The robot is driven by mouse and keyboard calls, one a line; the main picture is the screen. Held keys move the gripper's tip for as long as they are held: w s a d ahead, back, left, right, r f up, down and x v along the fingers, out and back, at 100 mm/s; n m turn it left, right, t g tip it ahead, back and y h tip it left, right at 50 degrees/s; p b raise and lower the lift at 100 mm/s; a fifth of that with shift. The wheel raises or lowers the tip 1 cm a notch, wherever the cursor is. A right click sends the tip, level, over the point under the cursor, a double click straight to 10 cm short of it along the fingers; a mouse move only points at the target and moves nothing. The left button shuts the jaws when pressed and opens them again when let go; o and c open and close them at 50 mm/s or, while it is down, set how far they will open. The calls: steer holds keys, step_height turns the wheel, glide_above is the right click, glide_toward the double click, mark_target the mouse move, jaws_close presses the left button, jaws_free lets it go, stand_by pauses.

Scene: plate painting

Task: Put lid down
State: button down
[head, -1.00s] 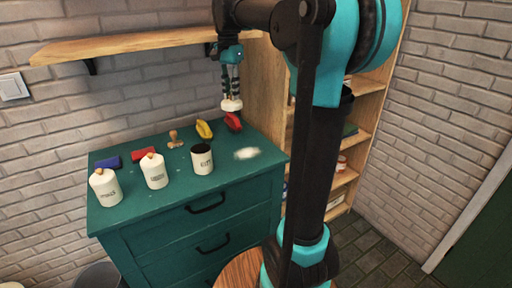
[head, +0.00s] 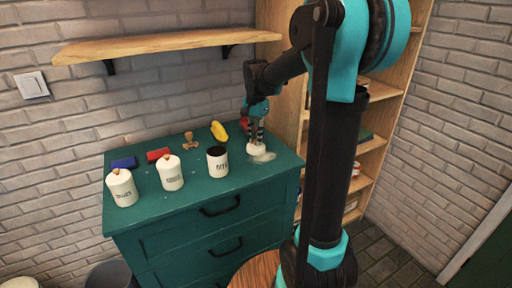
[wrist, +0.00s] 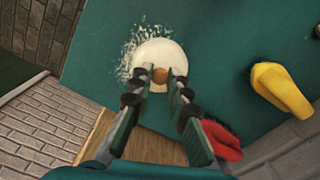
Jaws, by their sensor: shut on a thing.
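The lid is a pale cream disc with a round wooden knob. In the wrist view the lid (wrist: 158,60) lies between and beyond my fingertips, with its knob between them. My gripper (wrist: 164,75) is shut on the knob. In the head view the lid (head: 257,149) is at or just above the green cabinet top (head: 230,185), over the white powdery patch (head: 265,157). My gripper (head: 256,135) is above it, pointing down. I cannot tell for certain whether the lid touches the surface. An open, lidless canister (head: 218,164) with a dark inside stands to the left of the lid.
Two lidded canisters (head: 170,175) (head: 122,189) stand further left. Blue (head: 124,163) and red (head: 158,154) blocks, a wooden stamp (head: 190,141), a yellow object (head: 219,131) and a red object (head: 245,123) lie behind. A wall shelf (head: 160,45) hangs above.

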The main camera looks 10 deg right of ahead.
mark_target(256, 146)
steer(key=shift+f, duration=2)
steer(key=shift+f, duration=0.15)
steer(key=c, duration=1.5)
jaws_free()
steer(key=shift+o, duration=0.2)
step_height(256, 146, up, 12)
steer(key=shift+r, duration=0.2)
